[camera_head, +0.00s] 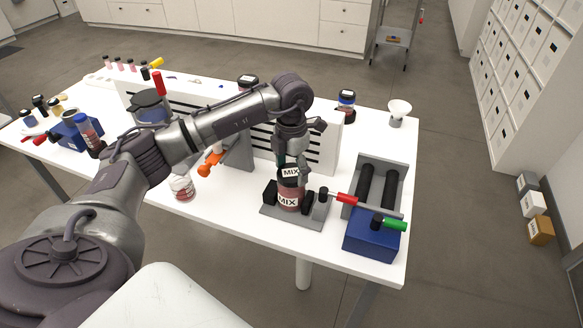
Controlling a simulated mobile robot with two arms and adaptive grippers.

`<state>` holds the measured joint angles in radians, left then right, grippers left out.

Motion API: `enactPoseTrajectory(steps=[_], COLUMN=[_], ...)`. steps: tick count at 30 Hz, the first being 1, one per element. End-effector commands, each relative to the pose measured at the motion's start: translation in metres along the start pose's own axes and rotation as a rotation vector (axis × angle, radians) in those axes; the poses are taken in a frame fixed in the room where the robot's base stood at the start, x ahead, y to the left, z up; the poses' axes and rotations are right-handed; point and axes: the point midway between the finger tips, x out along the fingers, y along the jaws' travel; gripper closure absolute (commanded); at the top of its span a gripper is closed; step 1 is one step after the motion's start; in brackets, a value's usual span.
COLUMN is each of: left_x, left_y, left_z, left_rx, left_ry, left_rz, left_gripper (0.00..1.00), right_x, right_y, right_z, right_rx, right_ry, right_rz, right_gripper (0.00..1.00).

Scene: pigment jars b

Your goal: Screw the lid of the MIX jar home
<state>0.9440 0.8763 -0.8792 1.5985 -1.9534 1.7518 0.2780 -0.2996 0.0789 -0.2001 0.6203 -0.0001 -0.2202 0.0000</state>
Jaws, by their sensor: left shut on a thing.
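The MIX jar (288,199) stands upright between the black jaws of a grey clamp base (295,218) near the table's front edge. Its dark lid (291,173), with a white MIX label, sits on top of the jar. My left gripper (291,166) comes down from above and is shut on the lid. Its fingers partly hide the lid, so I cannot tell how closely the lid sits on the jar. My right gripper is not in view.
A slotted white panel (325,150) stands behind. A small jar (182,188) stands left. A white funnel (398,112) and a dark-lidded jar (346,105) stand behind.

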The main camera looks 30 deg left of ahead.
Motion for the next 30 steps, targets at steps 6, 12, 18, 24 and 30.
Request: enactPoseTrajectory(steps=[6,12,18,24,30], left_x=[0.0057,0.0051,0.0067,0.0108,0.0106], left_y=[0.0003,0.0002,0.0002,0.0002,0.0002], left_z=[-0.0001,-0.0001,0.0000,-0.0001,0.0000], left_rx=[-0.001,-0.001,-0.001,-0.001,-0.001], left_ry=[0.000,0.000,0.000,0.000,0.000], left_rz=[0.000,0.000,0.000,0.000,0.000], left_gripper=[0.68,0.68,0.68,0.68,0.14], right_x=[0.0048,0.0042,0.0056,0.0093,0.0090], right_y=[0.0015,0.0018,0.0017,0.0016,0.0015], right_z=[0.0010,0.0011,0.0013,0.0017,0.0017], right_rx=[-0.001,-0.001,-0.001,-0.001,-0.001], right_ry=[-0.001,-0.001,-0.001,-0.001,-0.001], right_rz=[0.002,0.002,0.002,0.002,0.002], right_gripper=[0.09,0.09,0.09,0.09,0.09])
